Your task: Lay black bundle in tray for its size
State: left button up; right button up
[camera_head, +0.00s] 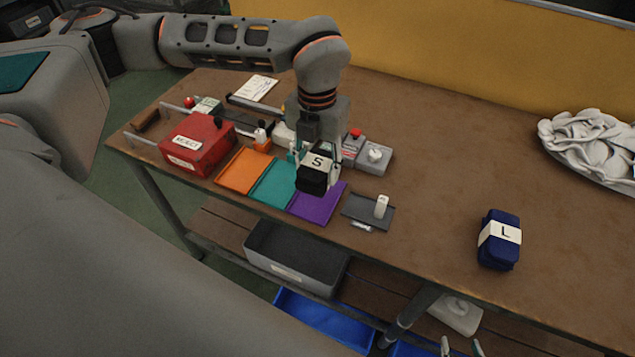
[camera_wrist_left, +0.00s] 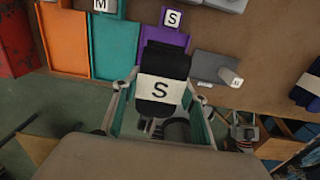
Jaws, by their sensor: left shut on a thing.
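My left gripper (camera_head: 318,172) is shut on a black bundle (camera_head: 312,182) with a white band marked S, held over the purple tray (camera_head: 325,208). In the left wrist view the black bundle (camera_wrist_left: 163,70) sits between the fingers and covers part of the purple tray (camera_wrist_left: 150,36). A card marked S (camera_wrist_left: 172,17) is at that tray's far end. The teal tray (camera_head: 271,187) lies to its left, with an M card (camera_wrist_left: 104,6) at its far end. The orange tray (camera_head: 240,172) is further left. My right gripper (camera_head: 461,348) shows only fingertips, apart and empty, at the bottom edge.
A red box (camera_head: 197,146) stands left of the trays. A dark grey plate (camera_head: 362,214) with a white piece lies right of the purple tray. A navy bundle marked L (camera_head: 498,240) and a pile of pale socks (camera_head: 590,150) are further right. The table between is clear.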

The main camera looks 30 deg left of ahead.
aim_at(317, 163)
pick_arm(q)
jog(key=shift+f, duration=2.8)
jog(key=shift+f, duration=0.2)
jog(key=o, duration=1.2)
jog(key=shift+r, duration=0.25)
notch_tip(317, 163, up, 12)
jog(key=shift+f, duration=0.1)
